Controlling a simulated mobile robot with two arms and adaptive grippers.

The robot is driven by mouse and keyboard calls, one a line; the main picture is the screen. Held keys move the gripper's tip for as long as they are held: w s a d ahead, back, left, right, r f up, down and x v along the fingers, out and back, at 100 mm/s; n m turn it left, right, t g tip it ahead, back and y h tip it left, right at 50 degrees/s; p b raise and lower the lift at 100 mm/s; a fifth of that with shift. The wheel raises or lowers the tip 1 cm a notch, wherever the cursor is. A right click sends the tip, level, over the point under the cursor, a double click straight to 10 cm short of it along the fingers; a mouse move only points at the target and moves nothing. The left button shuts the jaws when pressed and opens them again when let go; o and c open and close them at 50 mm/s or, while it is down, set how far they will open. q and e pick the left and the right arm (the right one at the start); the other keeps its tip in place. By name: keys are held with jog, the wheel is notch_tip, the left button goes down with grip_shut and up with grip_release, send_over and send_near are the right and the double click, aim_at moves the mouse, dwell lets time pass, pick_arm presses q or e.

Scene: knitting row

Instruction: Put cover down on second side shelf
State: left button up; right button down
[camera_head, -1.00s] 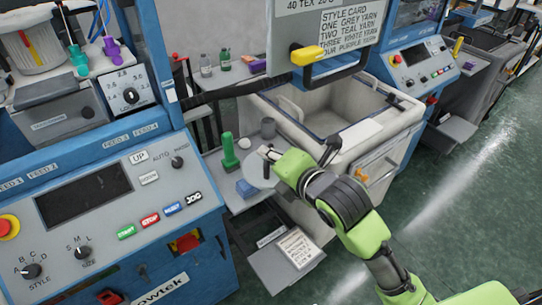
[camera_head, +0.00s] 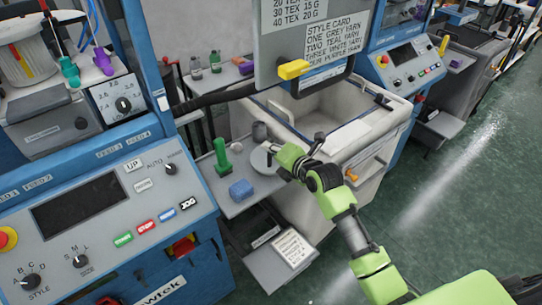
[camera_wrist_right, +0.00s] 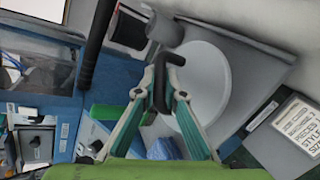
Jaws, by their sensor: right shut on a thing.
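The cover (camera_head: 259,157) is a pale round disc with a dark upright handle. It is over the back right part of the grey side shelf (camera_head: 207,183), beside the blue machine. My right gripper (camera_head: 277,158) is shut on the cover's handle. In the right wrist view, the fingertips (camera_wrist_right: 166,92) close on the dark handle, and the pale disc (camera_wrist_right: 208,78) spreads behind them. I cannot tell whether the disc touches the shelf or hangs just above it. My left gripper is not in view.
A lower shelf with a printed card (camera_head: 291,247) is below, and a white bin (camera_head: 372,130) is to the right.

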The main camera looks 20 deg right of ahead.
notch_tip(320, 180, down, 2)
jog(key=shift+w+f+p, duration=0.15)
jog(key=shift+p, duration=0.5)
jog(key=shift+f, duration=0.35)
jog(key=shift+d+f, duration=0.1)
jog(key=shift+f, duration=0.1)
jog(key=c, duration=2.1)
grip_release()
